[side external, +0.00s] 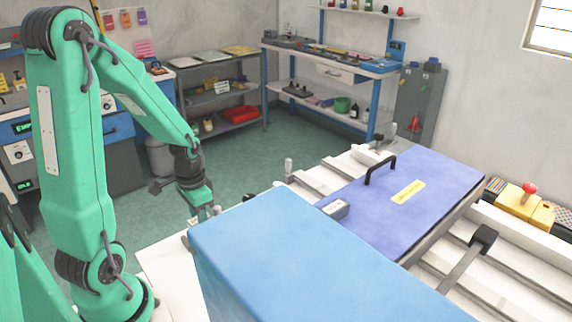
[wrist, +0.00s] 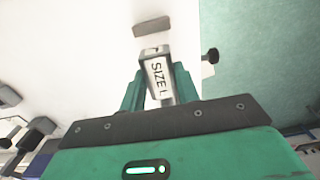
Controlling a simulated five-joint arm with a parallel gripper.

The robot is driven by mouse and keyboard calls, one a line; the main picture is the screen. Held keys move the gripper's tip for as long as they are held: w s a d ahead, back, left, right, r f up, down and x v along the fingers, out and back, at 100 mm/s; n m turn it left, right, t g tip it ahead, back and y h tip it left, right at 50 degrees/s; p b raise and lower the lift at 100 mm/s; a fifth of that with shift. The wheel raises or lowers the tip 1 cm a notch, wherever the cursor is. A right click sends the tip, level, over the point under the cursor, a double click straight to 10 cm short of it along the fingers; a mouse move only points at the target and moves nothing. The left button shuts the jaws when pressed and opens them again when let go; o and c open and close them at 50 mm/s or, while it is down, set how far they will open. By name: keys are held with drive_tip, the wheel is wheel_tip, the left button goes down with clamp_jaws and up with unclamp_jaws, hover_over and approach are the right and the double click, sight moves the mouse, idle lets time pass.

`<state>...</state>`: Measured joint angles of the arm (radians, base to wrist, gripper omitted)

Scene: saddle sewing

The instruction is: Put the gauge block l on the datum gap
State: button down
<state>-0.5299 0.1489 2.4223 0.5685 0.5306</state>
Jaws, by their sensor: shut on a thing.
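The gauge block l (wrist: 158,78) is a small grey block with a white face marked "SIZE L", seen in the wrist view. My gripper (wrist: 160,70) is shut on it, with a green finger on each side. Beyond the block lies a white surface with a flat grey-brown patch (wrist: 153,26); I cannot tell whether this is the datum gap. In the side view my gripper (side external: 205,212) is low, at the left end of the white bench, just behind the blue box's left corner. The block is not clear there, and I cannot make out the datum gap.
A large blue box (side external: 300,250) hides part of the bench near my gripper. A purple cover (side external: 430,190) with a black handle (side external: 380,168) lies to the right. A small grey device (side external: 336,209) sits by its edge. A dark knob (wrist: 210,54) stands at the white surface's edge.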

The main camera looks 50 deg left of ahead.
drive_tip(key=shift+f, duration=1.9)
drive_tip(key=shift+f, duration=0.15)
drive_tip(key=c, duration=1)
unclamp_jaws()
drive_tip(key=shift+c, duration=0.2)
drive_tip(key=shift+r, duration=0.2)
drive_tip(key=shift+r, duration=6)
